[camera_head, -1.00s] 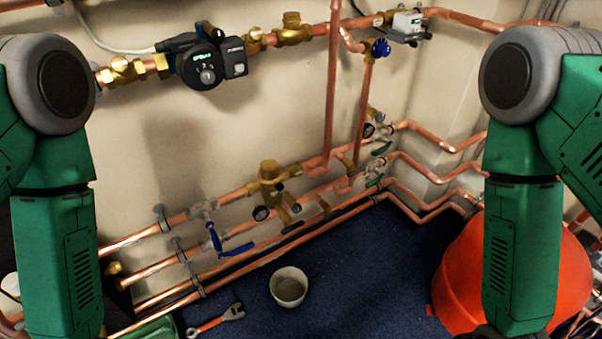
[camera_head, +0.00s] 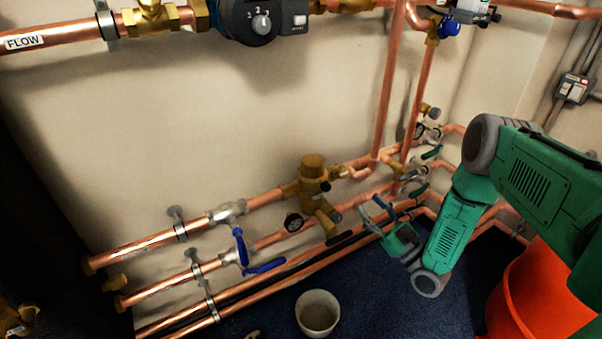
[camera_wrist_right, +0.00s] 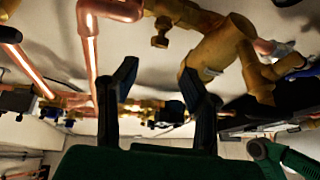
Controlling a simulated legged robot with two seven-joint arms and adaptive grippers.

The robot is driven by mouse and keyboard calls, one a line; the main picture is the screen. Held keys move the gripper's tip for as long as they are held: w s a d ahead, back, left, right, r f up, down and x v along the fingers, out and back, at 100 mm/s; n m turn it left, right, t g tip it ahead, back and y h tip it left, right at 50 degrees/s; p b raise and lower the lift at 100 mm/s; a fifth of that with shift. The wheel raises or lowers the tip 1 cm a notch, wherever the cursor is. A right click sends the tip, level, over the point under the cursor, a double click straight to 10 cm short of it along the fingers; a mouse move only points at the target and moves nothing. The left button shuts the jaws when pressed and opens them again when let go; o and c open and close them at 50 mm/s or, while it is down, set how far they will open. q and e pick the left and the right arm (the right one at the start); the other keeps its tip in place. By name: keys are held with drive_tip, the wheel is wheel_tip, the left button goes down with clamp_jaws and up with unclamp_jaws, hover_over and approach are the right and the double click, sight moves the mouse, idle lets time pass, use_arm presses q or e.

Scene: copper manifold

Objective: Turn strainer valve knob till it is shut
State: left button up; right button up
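A brass valve body (camera_head: 313,180), which I take to be the strainer valve, sits on the copper pipes at mid-picture in the head view. Below it are a round gauge (camera_head: 293,222) and a dark knob or handle (camera_head: 339,239); which part is the strainer knob I cannot tell for sure. My right gripper (camera_head: 374,208) is to the right of the brass body, apart from it. In the right wrist view my right gripper (camera_wrist_right: 160,85) has its two dark fingers spread, with nothing between them. A large brass fitting (camera_wrist_right: 220,55) shows behind the right finger. My left gripper is out of view.
Blue lever handles (camera_head: 241,248) stick out from the pipes at left. Green-handled valves (camera_head: 431,152) are near the corner. A pale bucket (camera_head: 318,313) stands on the blue floor, and an orange container (camera_head: 540,295) stands at lower right. Vertical copper pipes (camera_head: 391,85) rise near the gripper.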

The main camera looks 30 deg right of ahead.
sight(336, 170)
drive_tip(key=b+x, duration=0.3)
drive_tip(key=x, duration=0.9)
drive_tip(key=shift+w+a+r, duration=0.1)
drive_tip(key=shift+w+r, duration=0.1)
drive_tip(key=shift+w, duration=0.05)
drive_tip(key=shift+w+r, duration=0.1)
drive_tip(key=shift+w, duration=0.25)
drive_tip(key=shift+r, duration=0.1)
drive_tip(key=shift+a, duration=0.15)
clamp_jaws()
